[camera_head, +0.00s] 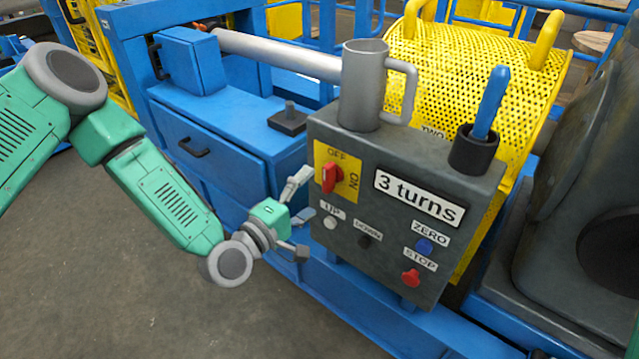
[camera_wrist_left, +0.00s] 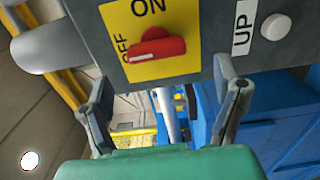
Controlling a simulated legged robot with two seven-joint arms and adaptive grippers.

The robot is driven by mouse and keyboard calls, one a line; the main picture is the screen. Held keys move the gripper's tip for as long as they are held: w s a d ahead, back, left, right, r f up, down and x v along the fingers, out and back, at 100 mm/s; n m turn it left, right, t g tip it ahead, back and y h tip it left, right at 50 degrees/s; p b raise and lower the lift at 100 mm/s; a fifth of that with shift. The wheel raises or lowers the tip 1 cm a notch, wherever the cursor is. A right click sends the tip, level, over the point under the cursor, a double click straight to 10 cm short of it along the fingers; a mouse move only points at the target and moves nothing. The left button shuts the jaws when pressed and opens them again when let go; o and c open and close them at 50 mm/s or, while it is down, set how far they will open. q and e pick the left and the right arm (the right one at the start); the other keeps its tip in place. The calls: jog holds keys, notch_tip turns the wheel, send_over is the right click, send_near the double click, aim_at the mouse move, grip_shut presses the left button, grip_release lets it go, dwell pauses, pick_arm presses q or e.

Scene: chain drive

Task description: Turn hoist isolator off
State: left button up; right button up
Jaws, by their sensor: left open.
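The hoist isolator is a red knob (camera_head: 331,178) on a yellow plate (camera_head: 349,188) marked OFF at the top and ON at the right, on the grey control box. In the left wrist view the knob (camera_wrist_left: 157,49) lies lengthwise along the OFF side, its white mark at the end near OFF. My left gripper (camera_head: 303,217) is open and empty, just left of and below the knob, apart from it. In the left wrist view its two fingers (camera_wrist_left: 165,98) are spread below the knob. My right gripper is not in view.
The grey box (camera_head: 330,265) has UP, DOWN, ZERO and STOP buttons and a "3 turns" label (camera_head: 417,198). A grey mug (camera_head: 362,88) and a dark holder (camera_head: 472,152) with a blue tool stand on top. Blue frame and cabinets lie behind; open floor is at left.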

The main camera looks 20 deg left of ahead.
pick_arm(q)
jog(key=v, duration=0.7)
jog(key=shift+a, duration=0.15)
jog(key=shift+s+f, duration=0.1)
jog(key=s+d+f+m+g+p, duration=0.1)
jog(key=s+d+f+m+g, duration=0.3)
jog(key=s+f+m+g, duration=0.55)
jog(key=s+a+f+m+g+y+p, duration=0.1)
jog(key=s+a+f+m+g+y, duration=0.1)
jog(key=s+a, duration=0.3)
jog(key=s+a+f+m+g+y, duration=0.3)
jog(key=s+a+f+g+y, duration=0.1)
jog(key=s, duration=0.6)
jog(key=shift+a+f+g+p, duration=0.15)
jog(key=shift+a+g+p, duration=0.25)
jog(key=shift+a, duration=0.25)
